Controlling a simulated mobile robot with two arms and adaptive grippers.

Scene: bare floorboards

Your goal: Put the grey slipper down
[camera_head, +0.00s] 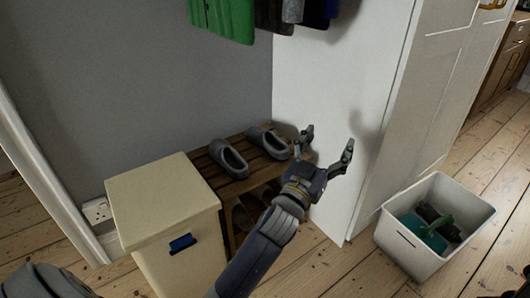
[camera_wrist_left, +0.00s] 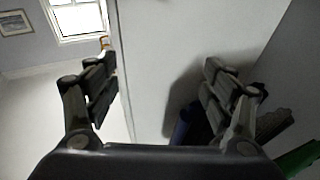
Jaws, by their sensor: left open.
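Two grey slippers rest on the slatted wooden rack (camera_head: 238,186): the left slipper (camera_head: 229,159) and, beside it to the right, the other slipper (camera_head: 267,142). My left gripper (camera_head: 327,146) is open and empty, a little to the right of the right slipper and above the rack's right end, in front of the white cabinet side. In the left wrist view its two fingers (camera_wrist_left: 160,90) are spread wide with nothing between them. No slipper is visible in that view. My right gripper is not in view.
A cream box (camera_head: 165,205) with a blue handle stands left of the rack. A white bin (camera_head: 430,210) with green and dark items stands on the right. Clothes (camera_head: 225,18) hang above. The white cabinet (camera_head: 340,80) is close beside my gripper. Floorboards (camera_head: 320,270) are clear in front.

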